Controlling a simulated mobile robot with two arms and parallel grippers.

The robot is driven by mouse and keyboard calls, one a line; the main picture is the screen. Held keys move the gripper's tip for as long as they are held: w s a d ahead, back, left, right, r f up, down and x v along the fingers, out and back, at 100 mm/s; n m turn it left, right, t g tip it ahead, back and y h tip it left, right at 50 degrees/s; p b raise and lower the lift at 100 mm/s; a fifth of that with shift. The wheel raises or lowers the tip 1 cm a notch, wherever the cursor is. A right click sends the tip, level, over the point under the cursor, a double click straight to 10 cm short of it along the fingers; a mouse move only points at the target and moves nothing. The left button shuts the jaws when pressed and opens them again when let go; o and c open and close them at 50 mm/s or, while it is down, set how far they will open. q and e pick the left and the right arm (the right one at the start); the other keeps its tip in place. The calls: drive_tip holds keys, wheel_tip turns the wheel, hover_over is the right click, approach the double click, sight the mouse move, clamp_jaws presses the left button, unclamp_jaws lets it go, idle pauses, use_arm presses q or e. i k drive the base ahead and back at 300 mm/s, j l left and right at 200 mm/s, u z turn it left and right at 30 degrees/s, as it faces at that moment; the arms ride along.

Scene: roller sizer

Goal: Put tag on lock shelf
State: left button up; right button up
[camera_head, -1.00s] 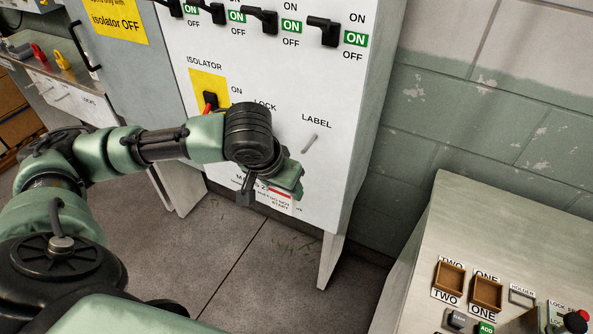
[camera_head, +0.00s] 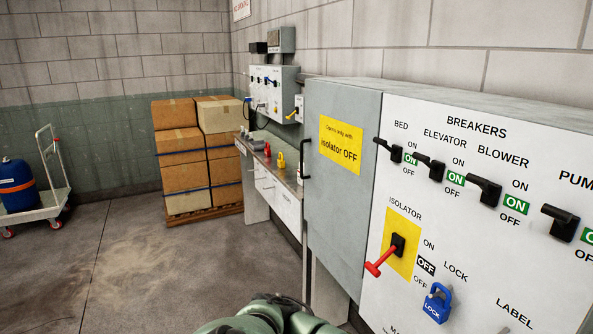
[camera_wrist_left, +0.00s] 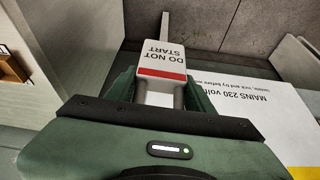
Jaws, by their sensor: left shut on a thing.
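The white tag (camera_wrist_left: 163,52), with a red stripe and the words DO NOT START, is between the fingers of my left gripper (camera_wrist_left: 161,92), which is shut on it. The tag hangs clear in front of the gripper, with floor behind it. In the head view only a green part of my arm shows at the bottom edge; the gripper and tag are out of that view. The bench with the lock shelf (camera_head: 283,202) stands beyond the grey cabinet; a red padlock (camera_head: 267,149) and a yellow padlock (camera_head: 281,160) are on its top. My right gripper is not in view.
The breaker cabinet (camera_head: 340,190) fills the right. A blue padlock (camera_head: 437,303) hangs at LOCK, below the red isolator handle (camera_head: 381,262). The floor between is clear.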

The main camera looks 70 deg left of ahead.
sight(295, 168)
drive_tip(key=j, duration=1.25)
drive_tip(key=j+u, duration=0.1)
drive_tip(key=j, duration=1.15)
drive_tip(key=i+j, duration=0.1)
drive_tip(key=j, duration=1.15)
drive_tip(key=j+u, duration=0.15)
drive_tip(key=j, duration=1.1)
